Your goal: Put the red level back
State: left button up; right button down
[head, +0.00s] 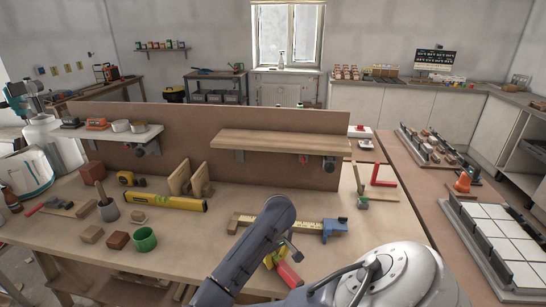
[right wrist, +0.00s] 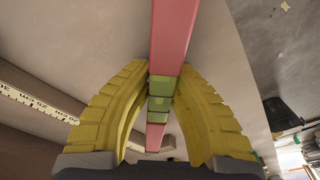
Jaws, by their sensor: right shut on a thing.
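The red level (right wrist: 174,40) is a long red bar with green vial sections in its middle. In the right wrist view it runs between my right gripper's yellow fingers (right wrist: 160,105), which are shut on it. In the head view my right gripper (head: 275,258) is low in the middle, over the front of the bench, and a short red part of the level (head: 290,275) shows beside it. My arm hides much of the rest. My left gripper is not in view.
A wooden shelf (head: 280,142) is mounted on the brown back panel (head: 190,115). A red square (head: 382,182) stands at right.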

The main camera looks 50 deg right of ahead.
aim_at(276, 256)
jog(key=shift+f, duration=0.45)
jog(key=shift+f, duration=0.2)
jog(key=c, duration=1.4)
grip_release()
jog(key=shift+o, duration=0.2)
jog(key=r, duration=0.4)
jog(key=s+r, duration=0.1)
jog(key=r, duration=0.7)
jog(key=shift+s+a+r, duration=0.1)
jog(key=shift+s+a, duration=0.1)
